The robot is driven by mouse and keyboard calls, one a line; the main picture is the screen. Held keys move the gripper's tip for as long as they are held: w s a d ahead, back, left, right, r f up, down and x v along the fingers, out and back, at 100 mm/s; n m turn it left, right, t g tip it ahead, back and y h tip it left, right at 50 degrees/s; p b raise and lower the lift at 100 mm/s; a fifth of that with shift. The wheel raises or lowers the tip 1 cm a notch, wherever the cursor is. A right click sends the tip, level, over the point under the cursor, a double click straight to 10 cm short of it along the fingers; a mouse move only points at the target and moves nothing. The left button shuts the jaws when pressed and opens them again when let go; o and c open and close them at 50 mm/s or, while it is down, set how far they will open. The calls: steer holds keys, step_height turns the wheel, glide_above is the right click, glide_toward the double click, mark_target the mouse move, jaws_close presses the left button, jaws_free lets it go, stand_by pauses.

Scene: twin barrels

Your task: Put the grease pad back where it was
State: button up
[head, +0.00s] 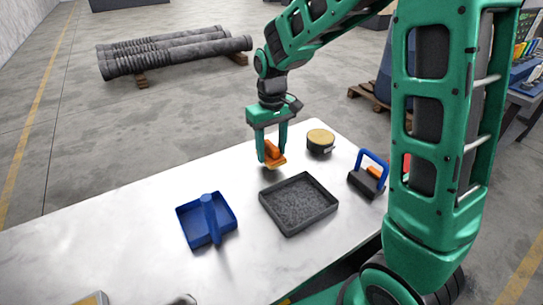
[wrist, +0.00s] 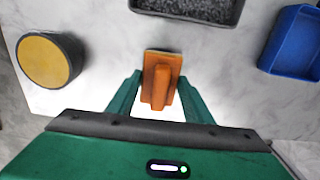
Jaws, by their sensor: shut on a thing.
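My gripper (head: 271,160) points down over the far part of the white table, its two green fingers on either side of an orange pad with an upright grip (head: 274,152). I take this for the grease pad. In the wrist view the orange pad (wrist: 162,65) sits between the fingertips (wrist: 160,80), its flat base reaching beyond them. My gripper is shut on its grip. The pad is at or just above the table top; I cannot tell whether it touches.
A round dark tin with a tan top (head: 320,140) stands right of the gripper. A dark tray of grey granules (head: 330,208) lies in front, a blue tray with a handle (head: 186,228) at left. A blue-handled block (head: 362,184) stands at right. The left tabletop is mostly bare.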

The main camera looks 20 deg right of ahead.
steer(key=shift+f, duration=1.3)
steer(key=o, duration=1.1)
steer(key=shift+f, duration=0.1)
steer(key=shift+o, duration=0.2)
